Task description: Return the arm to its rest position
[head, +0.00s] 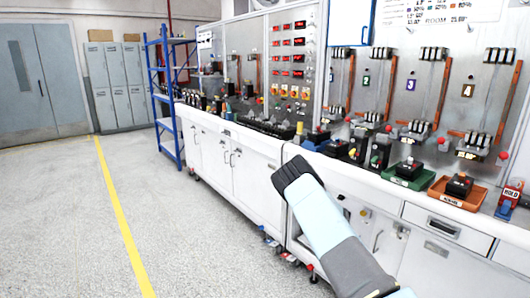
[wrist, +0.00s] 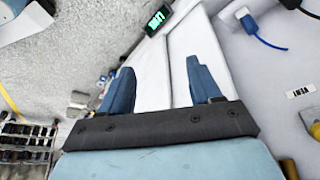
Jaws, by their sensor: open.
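My gripper (wrist: 160,78) shows in the wrist view with its two blue fingers spread wide apart. Nothing is held between them; a white panel surface shows behind the gap. In the head view my arm (head: 325,225) reaches up from the bottom edge, in front of the white bench (head: 235,150). Its dark upper end overlaps the bench front. The gripper's fingers cannot be made out in the head view.
Breaker units on a green tray (head: 405,178) and an orange tray (head: 457,194) stand on the bench at right. A blue shelf rack (head: 168,95) stands left of the bench. Open floor (head: 60,220) lies left. The wrist view shows a small green display (wrist: 158,19) and blue plug (wrist: 247,22).

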